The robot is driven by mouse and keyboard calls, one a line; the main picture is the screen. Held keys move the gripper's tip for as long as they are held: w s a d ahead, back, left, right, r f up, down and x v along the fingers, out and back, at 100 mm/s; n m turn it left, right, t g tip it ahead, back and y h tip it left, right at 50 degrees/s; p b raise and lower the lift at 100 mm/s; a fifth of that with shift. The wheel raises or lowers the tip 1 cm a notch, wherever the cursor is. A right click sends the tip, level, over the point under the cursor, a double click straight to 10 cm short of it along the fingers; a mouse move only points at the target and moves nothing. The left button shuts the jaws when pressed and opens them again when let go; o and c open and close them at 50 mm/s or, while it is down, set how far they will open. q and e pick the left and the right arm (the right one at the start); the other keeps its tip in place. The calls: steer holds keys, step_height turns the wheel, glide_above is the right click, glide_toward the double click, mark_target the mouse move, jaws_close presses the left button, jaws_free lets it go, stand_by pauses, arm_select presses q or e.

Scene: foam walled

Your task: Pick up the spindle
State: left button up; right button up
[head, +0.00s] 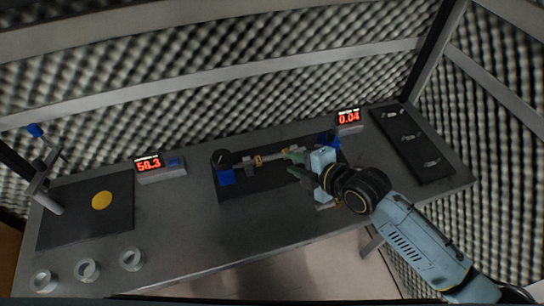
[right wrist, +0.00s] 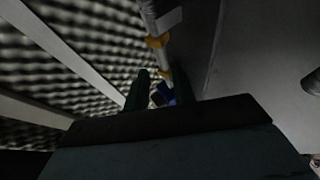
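The spindle (head: 272,158) is a thin grey shaft with yellow collars. It lies horizontally across a dark plate (head: 245,187) at the table's middle, between two blue supports (head: 226,176). My right gripper (head: 296,163) is at the right part of the spindle, its green fingers apart and pointing left. In the right wrist view the spindle (right wrist: 151,22) runs down toward the gap between the open fingers (right wrist: 159,88), with a yellow collar close to the tips. Whether the fingers touch it cannot be told. The spindle's right part is partly hidden by the gripper. My left gripper is not in view.
Two red-lit displays (head: 148,164) (head: 348,117) stand behind the plate. A dark panel with metal pieces (head: 436,171) lies at right. A dark mat (head: 70,225) with a yellow disc (head: 102,200), a stand (head: 46,165) and three rings (head: 87,270) are at left. The front middle table is clear.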

mark_target(275, 157)
steer(key=shift+x, duration=3.45)
steer(key=shift+s, duration=0.15)
jaws_close()
